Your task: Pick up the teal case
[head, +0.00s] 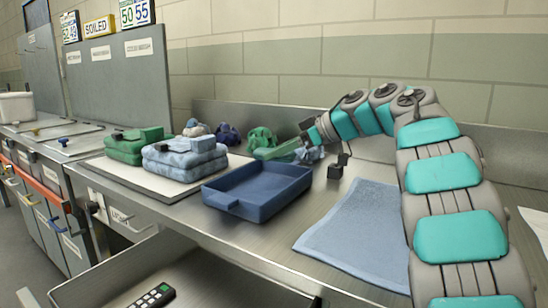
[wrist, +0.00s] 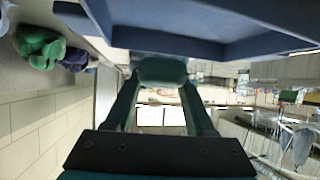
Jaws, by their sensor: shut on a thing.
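In the wrist view, a small, rounded dark-teal thing (wrist: 162,70), which looks like the teal case, sits between the two fingertips of my gripper (wrist: 162,88). The fingers press on it from both sides. In the head view, my gripper (head: 308,132) is at the end of my arm, above the counter behind the blue tray's right end, pointing left. The case cannot be made out clearly there.
Folded green towels (head: 137,142) and light-blue towels (head: 186,168) lie left. A blue mat (head: 355,232) lies right. An open drawer holds a remote (head: 153,297).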

